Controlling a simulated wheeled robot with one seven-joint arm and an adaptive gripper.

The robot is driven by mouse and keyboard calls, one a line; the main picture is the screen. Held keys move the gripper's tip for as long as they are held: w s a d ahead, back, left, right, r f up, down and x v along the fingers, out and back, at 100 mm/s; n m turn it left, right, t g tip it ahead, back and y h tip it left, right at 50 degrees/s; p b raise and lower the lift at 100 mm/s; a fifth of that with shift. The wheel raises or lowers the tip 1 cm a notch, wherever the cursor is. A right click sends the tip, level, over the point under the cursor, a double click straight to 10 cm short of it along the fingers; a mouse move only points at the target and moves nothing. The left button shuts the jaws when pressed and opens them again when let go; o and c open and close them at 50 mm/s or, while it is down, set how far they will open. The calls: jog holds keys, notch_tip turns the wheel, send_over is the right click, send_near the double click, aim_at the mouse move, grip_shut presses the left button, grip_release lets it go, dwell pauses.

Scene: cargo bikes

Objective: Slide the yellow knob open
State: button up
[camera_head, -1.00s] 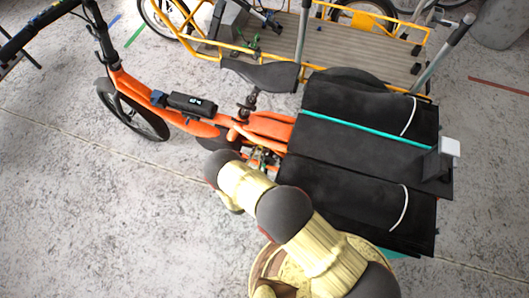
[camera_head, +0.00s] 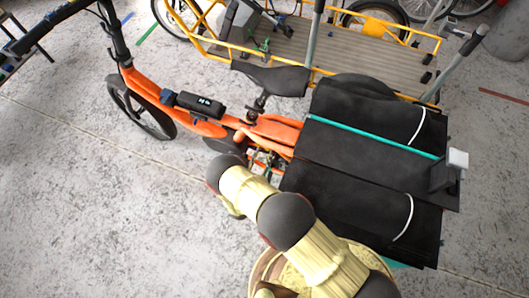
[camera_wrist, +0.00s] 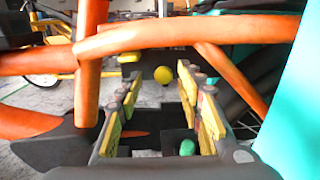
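The yellow knob (camera_wrist: 163,75) is a small round ball in the wrist view, just beyond and between my fingertips, under an orange frame tube. My gripper (camera_wrist: 158,90) is open, with yellow-padded fingers on both sides and nothing between the tips that I can see held. Whether a finger touches the knob I cannot tell. In the head view my arm reaches down to the orange cargo bike (camera_head: 205,128) below its seat; the knob and fingers are hidden there.
Orange frame tubes (camera_wrist: 190,32) cross just above and left of my gripper. A teal panel (camera_wrist: 298,100) stands close on the right. Black bags (camera_head: 340,190) cover the bike's rear. A yellow-framed cargo bike (camera_head: 340,55) stands behind. Open concrete floor lies at the left.

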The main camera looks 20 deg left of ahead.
jog(key=s, duration=1)
jog(key=shift+s+a, duration=0.25)
jog(key=shift+a, duration=0.2)
